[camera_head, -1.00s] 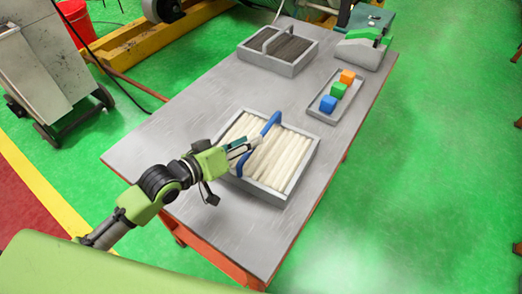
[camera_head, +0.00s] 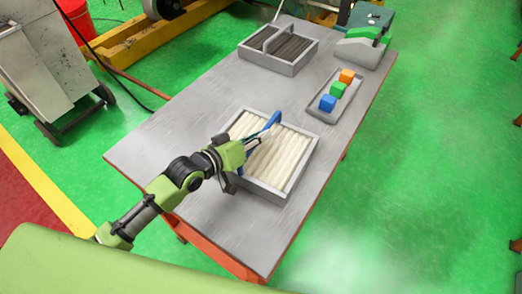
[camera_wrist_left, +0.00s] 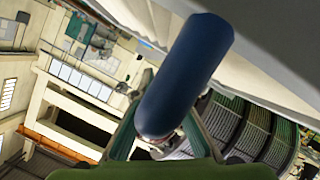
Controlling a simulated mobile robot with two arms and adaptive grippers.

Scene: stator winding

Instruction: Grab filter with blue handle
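The filter with the blue handle is a grey-framed box with off-white pleats (camera_head: 290,158), lying on the near part of the table. Its blue handle (camera_head: 273,121) arches over the pleats. My left gripper (camera_head: 258,141) is at the handle, over the left side of the filter. In the left wrist view the blue handle (camera_wrist_left: 188,75) is large and close, with my gripper's fingers (camera_wrist_left: 160,138) around its lower end. I cannot tell whether the fingers press on it. The handle hides part of the fingers. My right gripper is not in view.
The grey table (camera_head: 185,115) also bears a dark filter in a grey frame (camera_head: 290,68) at the back. A tray (camera_head: 318,113) holds an orange, a green and a blue cube. A green-and-grey device (camera_head: 362,48) stands at the far right corner. The table's left part is clear.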

